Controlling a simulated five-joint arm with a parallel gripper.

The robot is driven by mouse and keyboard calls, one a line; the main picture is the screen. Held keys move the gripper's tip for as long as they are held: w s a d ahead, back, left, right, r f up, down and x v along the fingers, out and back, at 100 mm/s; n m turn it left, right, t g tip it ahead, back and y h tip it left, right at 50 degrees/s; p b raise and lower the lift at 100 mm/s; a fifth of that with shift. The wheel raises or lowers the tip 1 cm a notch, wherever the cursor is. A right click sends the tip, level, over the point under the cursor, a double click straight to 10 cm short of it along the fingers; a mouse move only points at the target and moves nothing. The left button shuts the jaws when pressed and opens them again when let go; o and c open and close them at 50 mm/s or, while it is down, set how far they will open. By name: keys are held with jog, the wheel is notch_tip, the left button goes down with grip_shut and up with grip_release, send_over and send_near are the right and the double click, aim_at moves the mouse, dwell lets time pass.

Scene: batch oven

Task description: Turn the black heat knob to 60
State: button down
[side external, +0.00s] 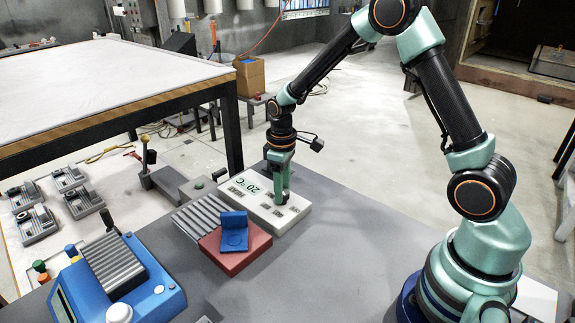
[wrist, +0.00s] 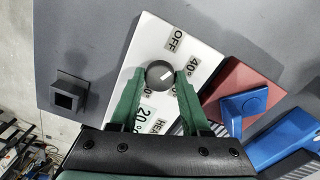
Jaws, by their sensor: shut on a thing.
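The black heat knob (wrist: 159,74) is round with a white pointer mark and sits on a white control panel (wrist: 146,45). My gripper (wrist: 160,78) is shut on the knob, with one green finger on each side. The pointer slants to the upper right, on the side of the OFF (wrist: 176,40) and 40° (wrist: 192,62) labels. Another label by the knob is partly covered by the fingers. In the side view the panel (side external: 295,209) shows a 20 °C display (side external: 252,186); my gripper (side external: 281,196) points down onto it and hides the knob.
A red block (side external: 232,262) with a blue bracket (side external: 234,232) stands in front of the panel, beside a grey ribbed plate (side external: 196,217). A blue machine (side external: 130,290) is at the lower left. The grey table (side external: 330,270) is clear right of the red block.

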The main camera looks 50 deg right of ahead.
jog(key=m, duration=0.5)
jog(key=shift+m, duration=0.3)
jog(key=m, duration=0.9)
jog(key=shift+r, duration=0.1)
jog(key=m, duration=0.4)
jog(key=shift+m, duration=0.3)
jog(key=shift+c, duration=1.8)
grip_release()
